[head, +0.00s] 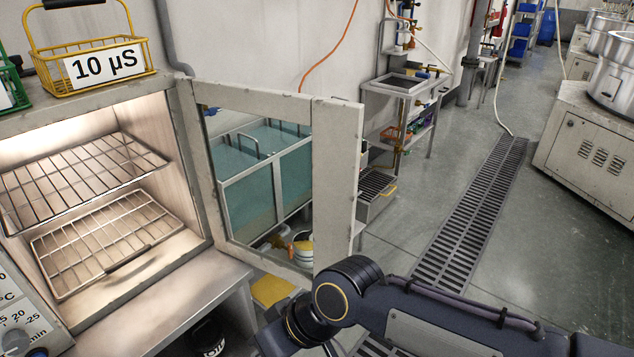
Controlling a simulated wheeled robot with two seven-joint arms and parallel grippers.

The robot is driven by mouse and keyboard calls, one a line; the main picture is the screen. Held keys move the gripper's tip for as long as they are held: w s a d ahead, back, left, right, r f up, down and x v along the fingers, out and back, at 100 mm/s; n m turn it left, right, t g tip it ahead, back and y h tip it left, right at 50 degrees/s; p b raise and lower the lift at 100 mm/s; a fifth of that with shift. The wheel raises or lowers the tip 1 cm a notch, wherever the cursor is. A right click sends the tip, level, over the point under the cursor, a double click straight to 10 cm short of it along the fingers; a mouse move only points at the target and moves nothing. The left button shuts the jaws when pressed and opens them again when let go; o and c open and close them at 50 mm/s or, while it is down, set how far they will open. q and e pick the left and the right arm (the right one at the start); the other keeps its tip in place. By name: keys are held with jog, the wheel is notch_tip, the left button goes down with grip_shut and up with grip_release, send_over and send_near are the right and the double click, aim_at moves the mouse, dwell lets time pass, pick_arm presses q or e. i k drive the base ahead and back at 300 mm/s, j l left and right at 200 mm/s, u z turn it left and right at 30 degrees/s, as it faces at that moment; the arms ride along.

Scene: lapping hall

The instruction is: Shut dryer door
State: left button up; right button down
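The dryer (190,150) stands at the left with its lit chamber open. Its door (338,185), a pale worn frame around a window, stands wide open, swung out to the right from the hinge side. Two wire racks, an upper one (80,170) and a lower one (105,240), sit inside the chamber and look empty. My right arm comes in from the lower right, and its dark wrist part is in front of and below the door's lower outer corner. I cannot tell whether it touches the door. My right gripper's fingers are not visible. My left gripper is not in view.
A yellow wire basket (95,62) labelled "10 µS" and a green one (10,85) stand on top of the dryer. Tanks of teal liquid (255,180) show through the door window. A sink stand (405,85) is beyond. The floor around the drain grate (470,215) is clear.

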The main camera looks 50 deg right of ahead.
aim_at(337, 125)
jog(key=l+u, duration=0.15)
jog(key=l, duration=0.3)
jog(key=l+u, duration=0.15)
jog(key=l, duration=0.3)
jog(key=k+l+u, duration=0.15)
jog(key=l, duration=0.3)
jog(key=l+u, duration=0.15)
jog(key=l, duration=0.3)
jog(key=k+l+u, duration=0.15)
jog(key=l, duration=0.3)
jog(key=k+l+u, duration=0.15)
jog(key=l, duration=0.25)
jog(key=l+u, duration=0.35)
jog(key=l, duration=0.55)
